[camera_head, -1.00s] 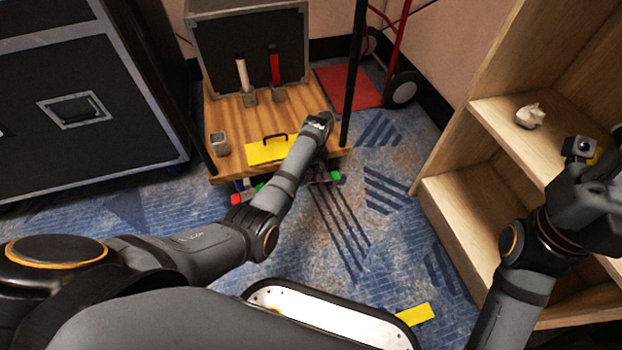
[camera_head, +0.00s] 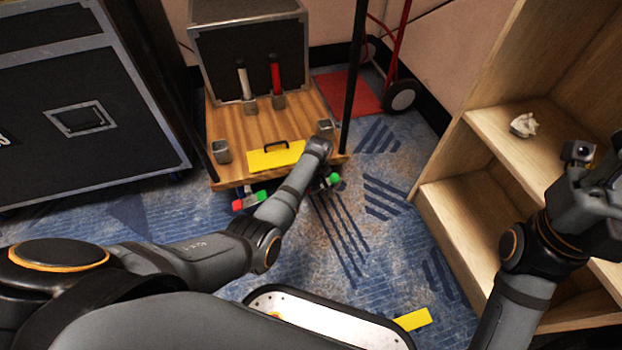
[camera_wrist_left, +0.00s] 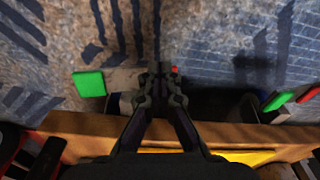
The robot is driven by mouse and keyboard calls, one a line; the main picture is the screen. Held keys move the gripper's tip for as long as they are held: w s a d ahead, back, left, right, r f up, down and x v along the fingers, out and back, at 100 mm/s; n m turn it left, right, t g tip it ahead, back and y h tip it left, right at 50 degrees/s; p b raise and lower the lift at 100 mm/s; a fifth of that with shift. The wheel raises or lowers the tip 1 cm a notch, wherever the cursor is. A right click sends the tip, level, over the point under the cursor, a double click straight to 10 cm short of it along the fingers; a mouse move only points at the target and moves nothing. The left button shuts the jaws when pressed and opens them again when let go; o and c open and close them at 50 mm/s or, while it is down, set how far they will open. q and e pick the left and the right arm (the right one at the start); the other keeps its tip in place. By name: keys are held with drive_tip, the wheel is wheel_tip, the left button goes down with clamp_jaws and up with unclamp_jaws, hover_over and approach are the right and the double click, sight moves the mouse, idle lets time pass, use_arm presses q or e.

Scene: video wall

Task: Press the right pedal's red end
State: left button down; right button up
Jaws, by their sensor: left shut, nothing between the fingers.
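The right pedal lies on the floor by the front edge of the wooden table. Its green end (camera_head: 333,180) shows in the head view and also in the left wrist view (camera_wrist_left: 90,83).
The left pedal has a red end (camera_head: 238,204) and a green end (camera_head: 262,195). The wooden table (camera_head: 225,120) carries two levers and a yellow plate (camera_head: 265,160). A black post (camera_head: 355,75) stands at its right. A wooden shelf (camera_head: 440,210) is at right.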

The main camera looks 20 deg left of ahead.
use_arm(q)
drive_tip(key=shift+s+d+r, duration=0.15)
drive_tip(key=shift+s+d, duration=0.1)
drive_tip(key=shift+s, duration=0.05)
wheel_tip(320, 180, up, 12)
drive_tip(key=shift+s+d, duration=0.4)
drive_tip(key=shift+s, duration=0.05)
idle(0.4)
